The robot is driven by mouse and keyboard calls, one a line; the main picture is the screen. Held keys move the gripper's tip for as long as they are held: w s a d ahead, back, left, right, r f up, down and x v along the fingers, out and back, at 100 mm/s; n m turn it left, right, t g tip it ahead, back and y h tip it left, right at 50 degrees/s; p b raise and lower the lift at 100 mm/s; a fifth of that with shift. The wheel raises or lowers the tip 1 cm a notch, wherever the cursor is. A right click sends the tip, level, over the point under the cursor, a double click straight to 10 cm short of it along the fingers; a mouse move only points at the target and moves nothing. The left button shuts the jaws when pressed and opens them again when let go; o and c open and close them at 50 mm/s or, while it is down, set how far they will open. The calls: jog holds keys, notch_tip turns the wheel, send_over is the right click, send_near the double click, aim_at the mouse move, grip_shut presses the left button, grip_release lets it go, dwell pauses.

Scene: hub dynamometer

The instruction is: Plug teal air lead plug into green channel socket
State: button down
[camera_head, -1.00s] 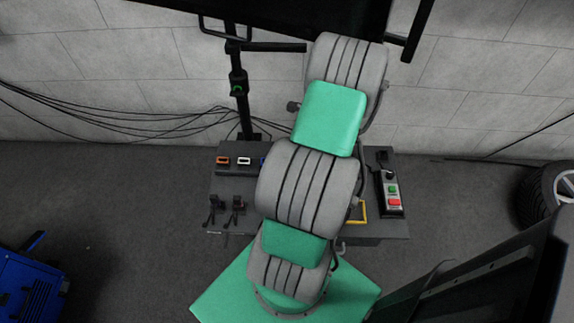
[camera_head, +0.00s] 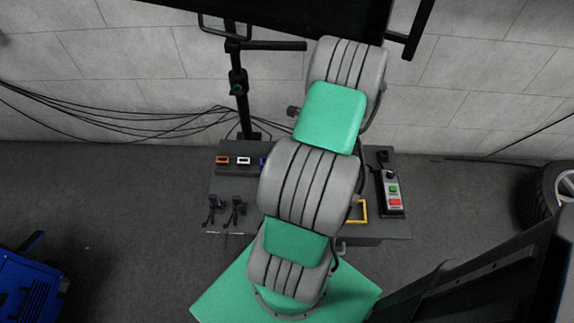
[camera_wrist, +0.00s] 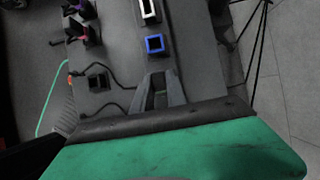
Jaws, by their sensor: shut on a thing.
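My gripper (camera_wrist: 161,98) shows in the wrist view with its fingers drawn together over the dark bench panel. A small dark part sits between them, taken as the teal air lead plug; its teal colour cannot be made out. In the head view my arm hides the gripper and plug. The green channel socket is not visible in either view. A blue-framed socket (camera_wrist: 154,44) lies just beyond the fingertips, apart from them, with a white-framed socket (camera_wrist: 149,10) farther along the same row.
Black cables (camera_wrist: 122,86) run over the panel beside the fingers. A black post (camera_head: 239,90) stands behind.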

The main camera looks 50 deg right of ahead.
jog(key=shift+f, duration=0.35)
jog(key=c, duration=1.3)
grip_release()
jog(key=shift+o, duration=0.2)
jog(key=p+v, duration=0.1)
jog(key=v, duration=0.7)
